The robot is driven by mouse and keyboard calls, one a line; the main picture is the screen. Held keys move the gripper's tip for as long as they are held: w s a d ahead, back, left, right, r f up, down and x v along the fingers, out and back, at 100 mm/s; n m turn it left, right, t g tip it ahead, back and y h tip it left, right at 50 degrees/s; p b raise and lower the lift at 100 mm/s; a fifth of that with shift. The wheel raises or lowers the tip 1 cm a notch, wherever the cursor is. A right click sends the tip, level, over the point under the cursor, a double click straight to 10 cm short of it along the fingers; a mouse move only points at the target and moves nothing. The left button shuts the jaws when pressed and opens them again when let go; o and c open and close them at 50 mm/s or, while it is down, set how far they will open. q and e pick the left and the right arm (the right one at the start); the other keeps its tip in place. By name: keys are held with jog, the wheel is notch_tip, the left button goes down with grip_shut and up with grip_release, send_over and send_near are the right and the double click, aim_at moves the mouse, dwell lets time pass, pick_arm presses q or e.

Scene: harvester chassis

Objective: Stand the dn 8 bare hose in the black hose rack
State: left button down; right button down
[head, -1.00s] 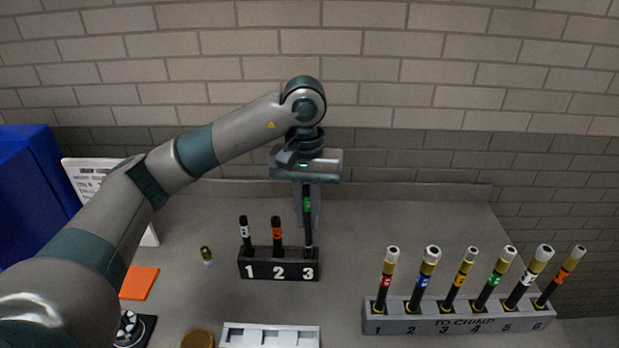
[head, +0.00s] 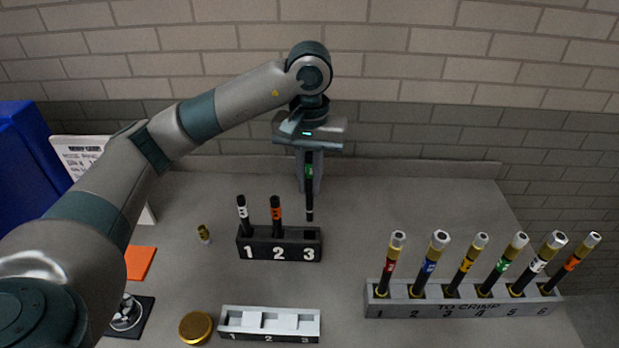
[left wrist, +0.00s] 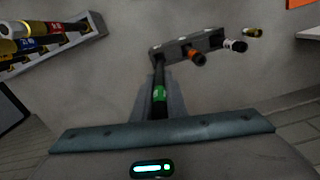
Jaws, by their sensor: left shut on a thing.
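My left gripper (head: 309,180) is shut on a black bare hose with a green band (head: 309,200). The hose hangs upright, its lower end a little above the black hose rack (head: 262,254). The open hole of slot 3 shows just below it. A white-banded hose (head: 242,215) stands in slot 1 and an orange-banded hose (head: 277,216) in slot 2. In the left wrist view the green-banded hose (left wrist: 159,85) runs between my fingers towards the rack (left wrist: 180,48). No size marking is readable on the held hose. My right gripper is not in view.
A grey "TO CRIMP" rack (head: 463,308) at the right holds several hoses with gold fittings. A white numbered tray (head: 270,325), a gold disc (head: 196,328), a small brass fitting (head: 204,233) and an orange pad (head: 140,263) lie nearby. The bench behind the black rack is clear.

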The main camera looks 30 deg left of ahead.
pick_arm(q)
jog(key=shift+f+b, duration=0.55)
jog(key=shift+f, duration=1.5)
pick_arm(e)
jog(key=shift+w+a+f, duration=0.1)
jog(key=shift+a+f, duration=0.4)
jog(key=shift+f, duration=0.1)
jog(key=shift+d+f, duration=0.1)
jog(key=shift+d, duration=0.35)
pick_arm(q)
jog(key=shift+f, duration=0.2)
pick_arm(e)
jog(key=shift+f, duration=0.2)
